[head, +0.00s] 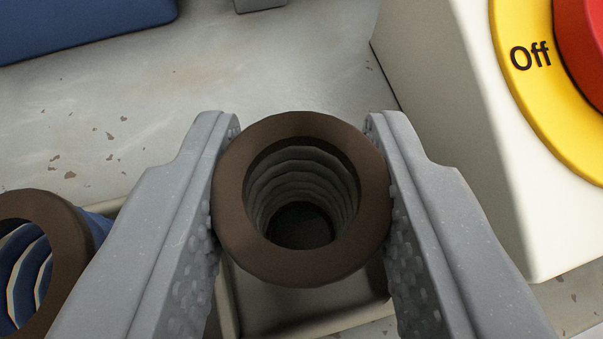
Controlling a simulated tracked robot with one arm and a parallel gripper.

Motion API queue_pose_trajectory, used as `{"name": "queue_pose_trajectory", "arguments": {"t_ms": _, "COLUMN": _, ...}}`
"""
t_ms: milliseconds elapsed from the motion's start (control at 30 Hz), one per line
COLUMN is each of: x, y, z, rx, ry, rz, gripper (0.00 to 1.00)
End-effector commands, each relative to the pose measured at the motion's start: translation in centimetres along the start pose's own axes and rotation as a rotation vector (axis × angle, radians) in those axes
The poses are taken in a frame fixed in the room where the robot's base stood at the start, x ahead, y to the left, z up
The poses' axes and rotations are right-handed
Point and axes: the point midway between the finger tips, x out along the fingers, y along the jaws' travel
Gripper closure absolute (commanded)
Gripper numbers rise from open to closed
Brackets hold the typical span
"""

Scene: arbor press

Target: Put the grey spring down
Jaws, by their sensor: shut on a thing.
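The grey spring (300,190) is upright in the middle of the head view, seen from above. A brown ring (232,205) forms its top, and grey coils show inside it. My gripper (302,130) is shut on the spring, with one grey finger at its left and one at its right. Below the spring is a pale tray or compartment with a raised rim (228,315). The spring's lower end is hidden, so I cannot tell whether it touches the tray floor.
A blue spring with a brown ring (62,215) stands at the lower left, partly out of view. A cream box (470,120) with a yellow "Off" plate (528,90) and red button (585,45) is close on the right. A blue object (80,22) lies at the back left. The worn pale surface between is clear.

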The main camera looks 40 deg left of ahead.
Motion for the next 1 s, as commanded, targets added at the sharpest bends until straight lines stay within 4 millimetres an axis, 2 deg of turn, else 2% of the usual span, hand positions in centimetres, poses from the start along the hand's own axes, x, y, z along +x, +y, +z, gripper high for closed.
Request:
{"name": "queue_pose_trajectory", "arguments": {"t_ms": 33, "x": 0.0, "y": 0.0, "z": 0.1, "rx": 0.000, "ry": 0.000, "rz": 0.000, "gripper": 1.00}}
{"name": "queue_pose_trajectory", "arguments": {"t_ms": 67, "x": 0.1, "y": 0.0, "z": 0.1, "rx": 0.000, "ry": 0.000, "rz": 0.000, "gripper": 0.65}}
{"name": "queue_pose_trajectory", "arguments": {"t_ms": 100, "x": 0.0, "y": 0.0, "z": 0.1, "rx": 0.000, "ry": 0.000, "rz": 0.000, "gripper": 0.58}}
{"name": "queue_pose_trajectory", "arguments": {"t_ms": 400, "x": 0.0, "y": 0.0, "z": -0.1, "rx": 0.000, "ry": 0.000, "rz": 0.000, "gripper": 0.58}}
{"name": "queue_pose_trajectory", "arguments": {"t_ms": 533, "x": -0.8, "y": 0.0, "z": -0.2, "rx": -0.001, "ry": 0.001, "rz": 0.001, "gripper": 0.58}}
{"name": "queue_pose_trajectory", "arguments": {"t_ms": 667, "x": -2.6, "y": 0.1, "z": -0.3, "rx": 0.000, "ry": 0.002, "rz": 0.003, "gripper": 0.58}}
{"name": "queue_pose_trajectory", "arguments": {"t_ms": 1000, "x": -8.6, "y": 0.1, "z": -0.2, "rx": 0.002, "ry": -0.001, "rz": 0.002, "gripper": 0.58}}
